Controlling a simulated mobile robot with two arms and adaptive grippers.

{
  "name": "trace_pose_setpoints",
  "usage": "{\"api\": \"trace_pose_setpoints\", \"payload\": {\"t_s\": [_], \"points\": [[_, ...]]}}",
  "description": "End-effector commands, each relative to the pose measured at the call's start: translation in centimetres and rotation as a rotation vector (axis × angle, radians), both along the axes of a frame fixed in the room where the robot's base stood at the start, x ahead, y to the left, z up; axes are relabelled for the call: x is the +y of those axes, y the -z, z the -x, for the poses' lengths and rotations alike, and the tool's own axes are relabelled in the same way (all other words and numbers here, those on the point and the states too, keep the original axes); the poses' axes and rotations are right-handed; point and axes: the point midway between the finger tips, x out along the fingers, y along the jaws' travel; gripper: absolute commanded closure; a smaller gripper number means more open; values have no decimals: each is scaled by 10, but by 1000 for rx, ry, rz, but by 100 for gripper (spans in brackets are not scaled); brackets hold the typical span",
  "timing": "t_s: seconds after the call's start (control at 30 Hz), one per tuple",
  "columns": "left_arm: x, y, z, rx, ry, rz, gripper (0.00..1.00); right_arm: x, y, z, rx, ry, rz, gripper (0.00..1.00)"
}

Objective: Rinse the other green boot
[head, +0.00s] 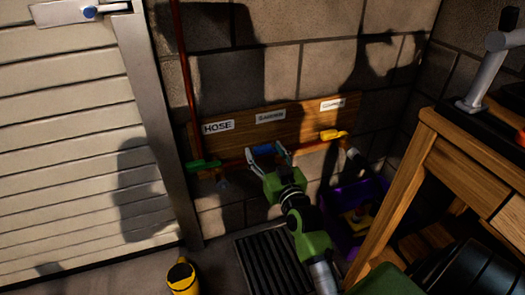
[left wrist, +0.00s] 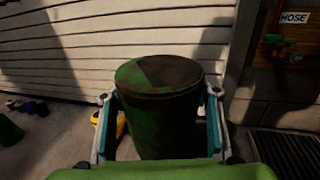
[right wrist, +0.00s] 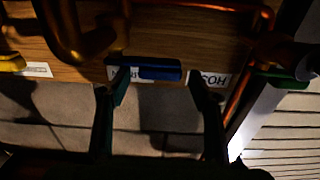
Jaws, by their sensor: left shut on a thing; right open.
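The green boot (left wrist: 155,120) is in the left wrist view, with dark brown patches on its top and side. My left gripper (left wrist: 160,95) is shut on it, one finger on each side; neither shows in the head view. My right gripper (head: 267,153) is open at the blue valve handle (head: 263,149) under the middle label on the wooden board. In the right wrist view the blue handle (right wrist: 146,72) lies at the fingertips; I cannot tell whether they touch it. A green handle (head: 204,165) is under the HOSE label, and a yellow handle (head: 333,134) is at the right.
A black floor grate (head: 268,262) lies below the board. A yellow boot-like object (head: 181,277) stands on the floor left of it. A purple crate (head: 342,240) holding things sits in the corner beside a wooden workbench (head: 425,150). Small dark items (left wrist: 30,106) lie by the shutter door.

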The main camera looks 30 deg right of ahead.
Motion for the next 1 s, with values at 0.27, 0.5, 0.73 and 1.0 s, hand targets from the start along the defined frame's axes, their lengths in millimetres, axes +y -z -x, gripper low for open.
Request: {"api": "trace_pose_setpoints", "payload": {"t_s": [0.27,0.5,0.73,1.0], "points": [[0,6,0,-4,-1,1,100,-6,1,-22,1,1,2,43],[0,6,0,-4,-1,1,100,-6,0,-24,1,1,2,43],[0,6,0,-4,-1,1,100,-6,0,-24,1,0,2,77],[0,5,0,-4,-1,1,100,-7,-1,-23,1,-10,5,100]]}}
